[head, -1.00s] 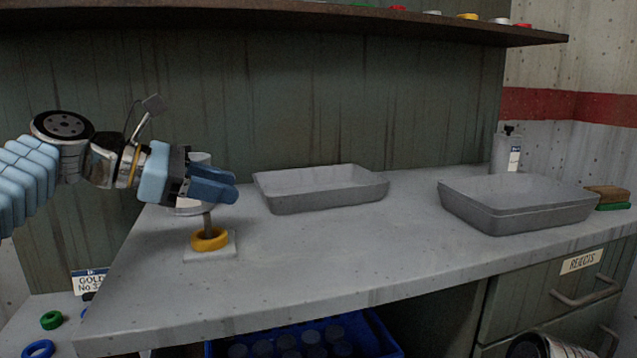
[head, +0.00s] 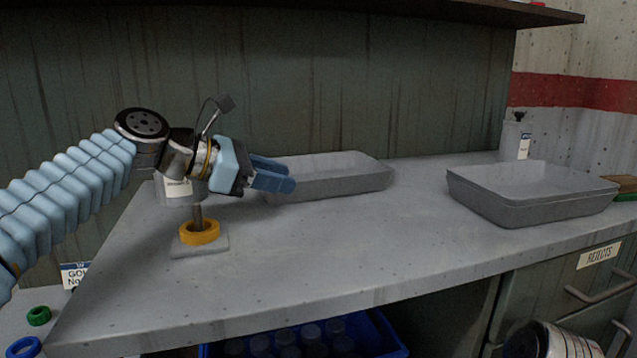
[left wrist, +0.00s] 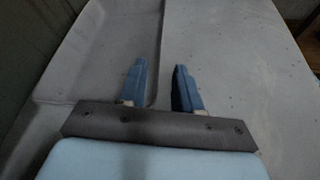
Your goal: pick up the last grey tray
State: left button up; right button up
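Two grey trays stand on the grey worktop (head: 330,262). The left grey tray (head: 345,183) is near the back panel, and the right grey tray (head: 530,206) is near the right end. My left gripper (head: 283,175) is open and empty at the left tray's near left corner and hides that corner. In the left wrist view, the left tray (left wrist: 105,60) fills the left side. One wall of it runs up the picture in line with the gap between my open fingertips (left wrist: 160,75). I cannot tell whether they touch it. My right gripper is out of view.
A yellow ring (head: 199,236) sits around a post on a small base, below my left wrist. A grey canister (head: 514,139) stands at the back right. The worktop between and in front of the trays is clear. A shelf (head: 400,8) overhangs the back.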

pick_arm(q)
jog(key=x, duration=0.4)
jog(key=shift+d+r, duration=0.1)
jog(key=shift+d, duration=0.05)
grip_shut()
dwell(1.1)
